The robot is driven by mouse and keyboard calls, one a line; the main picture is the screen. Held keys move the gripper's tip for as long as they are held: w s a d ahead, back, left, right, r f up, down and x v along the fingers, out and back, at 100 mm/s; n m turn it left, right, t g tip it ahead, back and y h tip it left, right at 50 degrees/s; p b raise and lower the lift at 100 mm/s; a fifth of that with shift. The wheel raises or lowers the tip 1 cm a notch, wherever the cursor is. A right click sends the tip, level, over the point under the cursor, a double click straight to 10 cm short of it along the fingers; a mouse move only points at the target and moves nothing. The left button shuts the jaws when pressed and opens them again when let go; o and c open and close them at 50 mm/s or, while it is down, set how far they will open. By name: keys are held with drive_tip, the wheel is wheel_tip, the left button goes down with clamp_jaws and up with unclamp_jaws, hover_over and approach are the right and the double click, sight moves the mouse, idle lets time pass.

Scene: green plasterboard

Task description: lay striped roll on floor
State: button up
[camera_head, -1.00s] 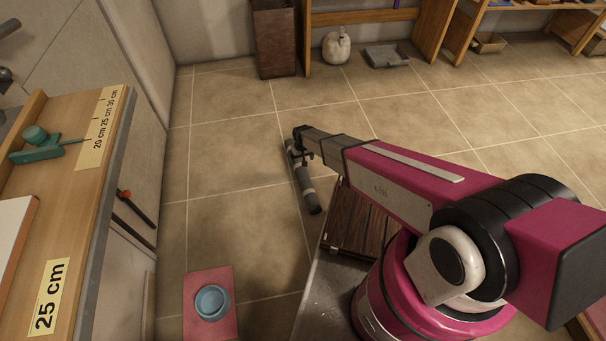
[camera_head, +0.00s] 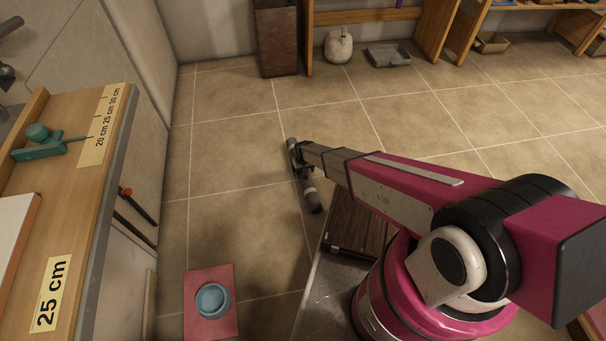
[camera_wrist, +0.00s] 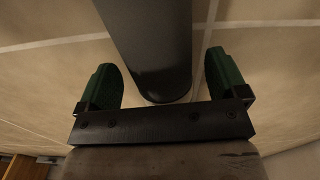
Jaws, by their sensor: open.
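The striped roll (camera_head: 309,192) is a dark grey cylinder with paler bands. It appears to lie on the tiled floor (camera_head: 235,150), ahead of my base. My gripper (camera_head: 299,164) is at its middle and hides part of it in the head view. In the wrist view the roll (camera_wrist: 150,45) passes between the two green fingers of my open gripper (camera_wrist: 162,75), with a gap on each side. Its near rounded end shows close to the gripper's dark crossbar.
A pink mat (camera_head: 224,322) with a blue bowl (camera_head: 212,300) is on the floor at lower left. A wooden workbench (camera_head: 75,210) stands at left. A brown bin (camera_head: 277,40), a white jug (camera_head: 338,46) and a grey tray (camera_head: 388,56) are at the back. Floor around the roll is clear.

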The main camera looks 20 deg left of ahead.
drive_tip(key=c, duration=1.3)
drive_tip(key=shift+o, duration=0.3)
drive_tip(key=shift+r, duration=0.1)
